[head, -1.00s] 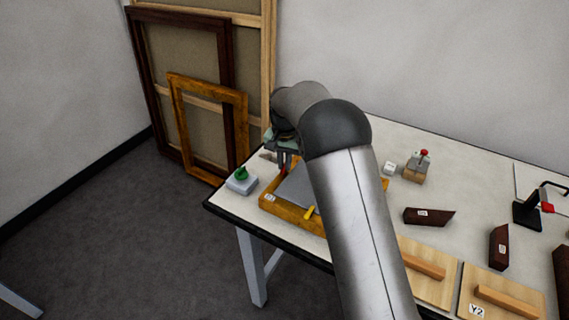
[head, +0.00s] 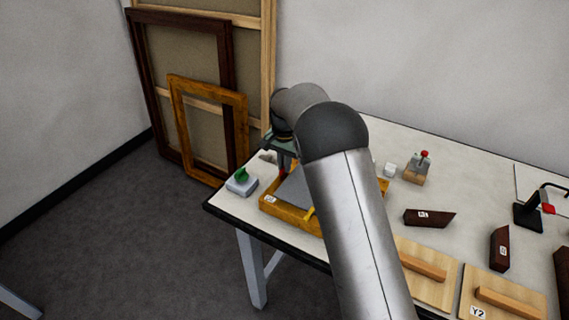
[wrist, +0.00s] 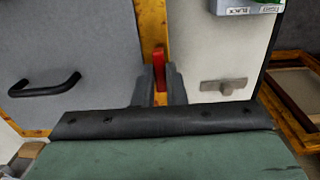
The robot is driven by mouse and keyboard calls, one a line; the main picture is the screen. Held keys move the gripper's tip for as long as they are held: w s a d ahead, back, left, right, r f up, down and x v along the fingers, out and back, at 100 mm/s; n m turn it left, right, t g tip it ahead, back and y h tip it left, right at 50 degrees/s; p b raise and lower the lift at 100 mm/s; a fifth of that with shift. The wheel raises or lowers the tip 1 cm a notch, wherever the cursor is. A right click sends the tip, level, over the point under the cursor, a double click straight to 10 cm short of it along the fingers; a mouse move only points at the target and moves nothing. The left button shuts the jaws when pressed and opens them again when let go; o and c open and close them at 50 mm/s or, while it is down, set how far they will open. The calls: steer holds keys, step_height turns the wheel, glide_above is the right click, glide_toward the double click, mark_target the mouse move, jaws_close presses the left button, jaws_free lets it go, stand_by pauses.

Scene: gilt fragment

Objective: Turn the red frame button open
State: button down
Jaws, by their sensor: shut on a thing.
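The gilt frame (head: 291,216) lies flat on the table near its left corner, around a grey backing panel (head: 297,188). The red frame button (wrist: 159,66) is an upright red tab over the gilt rail (wrist: 152,25) in the wrist view. My gripper (wrist: 160,76) is shut on the red button, with one dark finger on each side. In the head view my gripper (head: 285,161) is over the frame's far left side, and my arm hides part of the frame. A yellow button (head: 310,214) sits on the near rail.
A black handle (wrist: 45,84) stands up from the panel. Dark wood pieces (head: 429,217) and boards with wooden bars (head: 427,272) lie right of my arm.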

steer(key=c, duration=1.5)
jaws_free()
steer(key=shift+r, duration=0.1)
step_height(320, 180, up, 17)
steer(key=shift+r+b, duration=0.2)
steer(key=shift+b, duration=0.35)
